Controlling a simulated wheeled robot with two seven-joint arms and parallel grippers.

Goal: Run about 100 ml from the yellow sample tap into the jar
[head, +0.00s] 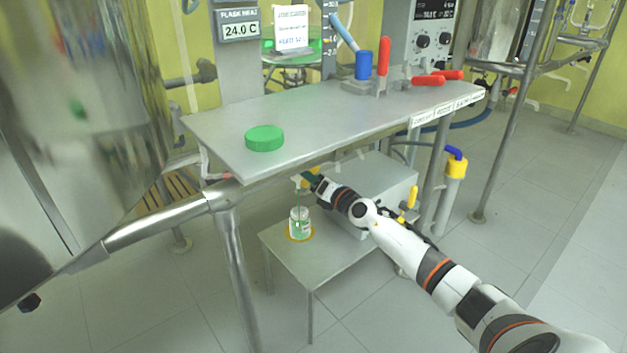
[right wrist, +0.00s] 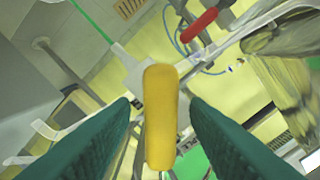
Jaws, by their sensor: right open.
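The glass jar (head: 299,223) stands upright, uncapped, on a small low grey table under the bench, over a yellow ring mark. It looks greenish inside, but I cannot read its level. The yellow tap is just above it under the bench edge, mostly hidden by my right gripper (head: 312,180) in the head view. A thin line shows between tap and jar; I cannot tell if it is liquid. In the right wrist view the yellow tap handle (right wrist: 161,118) lies between the green fingers, which are open with a gap on each side. My left gripper is not in view.
A green lid (head: 264,139) lies on the grey bench top (head: 330,108) above. Red and blue valve handles (head: 383,57) stand at the bench's back. Another yellow handle (head: 413,196) is right of my arm. A large steel vessel (head: 80,130) fills the left.

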